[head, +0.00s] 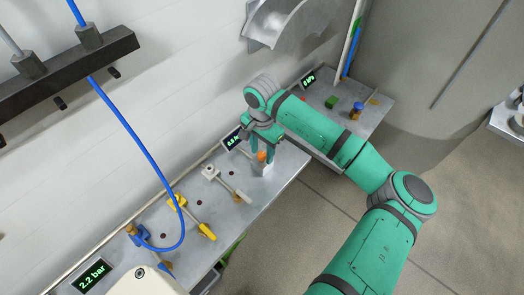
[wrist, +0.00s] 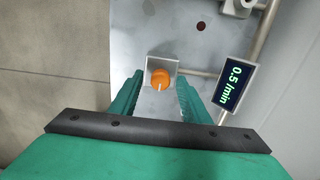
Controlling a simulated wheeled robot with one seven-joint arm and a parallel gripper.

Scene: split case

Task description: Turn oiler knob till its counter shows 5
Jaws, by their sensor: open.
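The orange oiler knob (wrist: 160,78), with a pale pointer mark, sits on a small grey block (wrist: 151,66) on the metal bench. The knob also shows in the head view (head: 262,156). A dark counter (wrist: 234,86) with green digits beside it reads 0.5 /min; in the head view the same display (head: 233,138) is too small to read surely. My gripper (wrist: 160,88) is open, with one green finger on each side of the knob. A gap shows between each finger and the knob. In the head view my gripper (head: 263,147) is above the knob.
Along the bench are a grey lever valve (head: 225,180), a yellow-handled valve (head: 207,231) and a blue hose (head: 125,122). A display (head: 94,276) reads 2.2 bar. Another bench section (head: 372,125) with small coloured parts lies behind my arm. Open floor (head: 310,225) lies at the right.

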